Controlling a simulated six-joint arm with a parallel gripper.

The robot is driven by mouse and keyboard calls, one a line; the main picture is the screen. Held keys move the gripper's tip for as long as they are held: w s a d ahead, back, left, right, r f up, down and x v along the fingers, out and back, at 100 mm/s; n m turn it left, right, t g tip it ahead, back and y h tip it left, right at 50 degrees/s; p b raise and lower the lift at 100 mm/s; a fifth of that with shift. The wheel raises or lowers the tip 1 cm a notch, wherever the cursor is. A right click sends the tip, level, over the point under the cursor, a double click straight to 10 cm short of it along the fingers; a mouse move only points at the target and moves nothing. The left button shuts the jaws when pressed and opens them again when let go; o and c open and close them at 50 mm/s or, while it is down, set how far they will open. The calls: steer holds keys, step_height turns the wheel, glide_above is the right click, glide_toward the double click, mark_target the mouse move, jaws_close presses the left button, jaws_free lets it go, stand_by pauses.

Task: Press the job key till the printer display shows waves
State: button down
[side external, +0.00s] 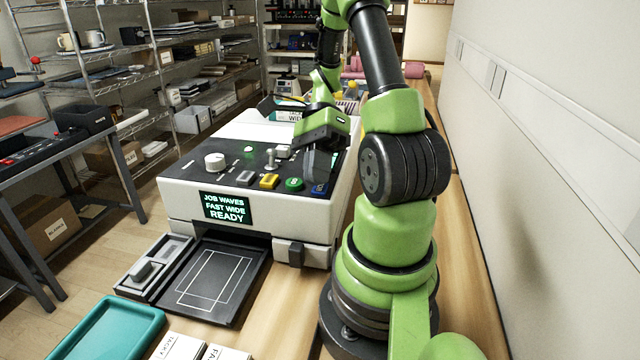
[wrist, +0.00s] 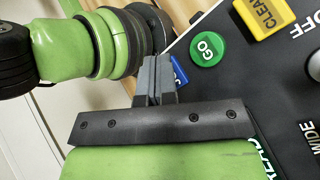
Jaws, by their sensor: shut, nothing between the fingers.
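The printer (side external: 180,205) is a white machine with a black key panel. Its display (side external: 226,207) reads "JOB WAVES, FAST WIDE, READY". On the panel's front row are a grey key (side external: 245,178), a yellow key (side external: 269,182), a green GO key (side external: 294,184) and a blue key (side external: 319,189). My gripper (side external: 318,172) is shut and empty, pointing down at the blue key. In the wrist view the fingers (wrist: 155,62) partly hide the blue key (wrist: 180,72) and its label; contact cannot be told. The green GO key (wrist: 208,48) is clear of them.
A white knob (side external: 215,162) and a small lever (side external: 271,158) stand up from the panel. A black tray (side external: 215,280) lies before the printer, with a teal tray (side external: 110,330) nearer. A wall runs along the right; shelves stand at the left and back.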

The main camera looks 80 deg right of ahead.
steer(key=shift+r, duration=0.85)
steer(key=shift+r, duration=2.55)
steer(key=w+a+r+n+t+h, duration=0.1)
steer(key=a+r+n+t+h, duration=0.2)
steer(key=a+n, duration=0.4)
steer(key=w+a+r+n+t+h, duration=0.1)
steer(key=a+r+n+t+h, duration=0.3)
steer(key=a+n, duration=0.4)
steer(key=r+n+t, duration=0.1)
steer(key=n, duration=0.5)
steer(key=shift+a+r+n, duration=0.15)
steer(key=shift+a+n, duration=0.1)
steer(key=shift+n, duration=0.15)
